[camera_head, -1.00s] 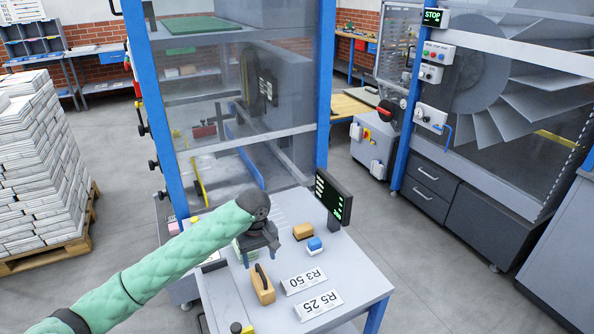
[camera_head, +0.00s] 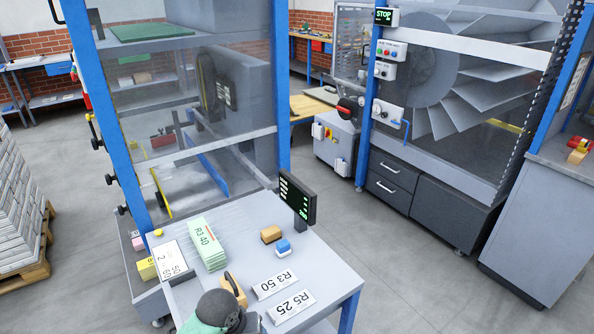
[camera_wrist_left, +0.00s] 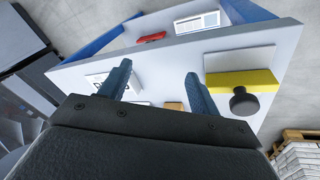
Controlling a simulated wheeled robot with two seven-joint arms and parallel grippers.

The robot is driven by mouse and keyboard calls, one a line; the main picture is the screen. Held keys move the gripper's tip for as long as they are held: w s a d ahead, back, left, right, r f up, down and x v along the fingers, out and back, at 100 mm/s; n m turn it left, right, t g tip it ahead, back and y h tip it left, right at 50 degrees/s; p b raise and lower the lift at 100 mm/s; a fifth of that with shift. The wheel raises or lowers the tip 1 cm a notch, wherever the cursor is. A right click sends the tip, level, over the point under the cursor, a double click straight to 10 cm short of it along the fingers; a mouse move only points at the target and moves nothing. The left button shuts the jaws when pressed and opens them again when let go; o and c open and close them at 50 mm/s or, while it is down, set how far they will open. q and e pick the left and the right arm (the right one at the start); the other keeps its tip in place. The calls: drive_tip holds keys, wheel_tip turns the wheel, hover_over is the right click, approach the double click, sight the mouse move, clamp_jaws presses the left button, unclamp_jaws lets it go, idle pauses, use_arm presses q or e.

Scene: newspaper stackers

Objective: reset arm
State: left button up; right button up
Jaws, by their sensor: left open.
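My left arm (camera_head: 205,322) shows only at the bottom edge of the head view, as a green sleeve and dark wrist near the front of the grey worktable (camera_head: 300,255). Its fingers are mostly cut off or hidden there. In the left wrist view my left gripper (camera_wrist_left: 157,72) is open, with its two blue-grey fingers apart and nothing held between them. The tabletop lies beyond the fingers. My right gripper is not in view.
A yellow block with a black knob (camera_wrist_left: 243,103) shows in the left wrist view. Open floor lies right.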

use_arm(q)
drive_tip(key=s+a+f+m+y, duration=0.1)
drive_tip(key=s+a, duration=0.2)
drive_tip(key=s, duration=0.3)
drive_tip(key=s+a+m+t+y, duration=0.1)
drive_tip(key=s+a, duration=0.2)
drive_tip(key=s, duration=0.3)
drive_tip(key=s+a+f+m, duration=0.1)
drive_tip(key=s+a, duration=0.2)
drive_tip(key=s, duration=0.3)
drive_tip(key=s+f+x, duration=0.1)
drive_tip(key=s+x, duration=0.2)
drive_tip(key=x, duration=0.8)
drive_tip(key=s+d+x, duration=0.1)
drive_tip(key=s+x, duration=0.1)
drive_tip(key=x, duration=1)
drive_tip(key=s+f+g, duration=0.1)
drive_tip(key=s+f, duration=0.2)
drive_tip(key=f, duration=0.6)
drive_tip(key=s+f, duration=0.3)
drive_tip(key=f, duration=0.7)
drive_tip(key=shift+s+d+f+g, duration=0.2)
drive_tip(key=shift+s+d+g, duration=0.1)
drive_tip(key=shift+d+g, duration=0.1)
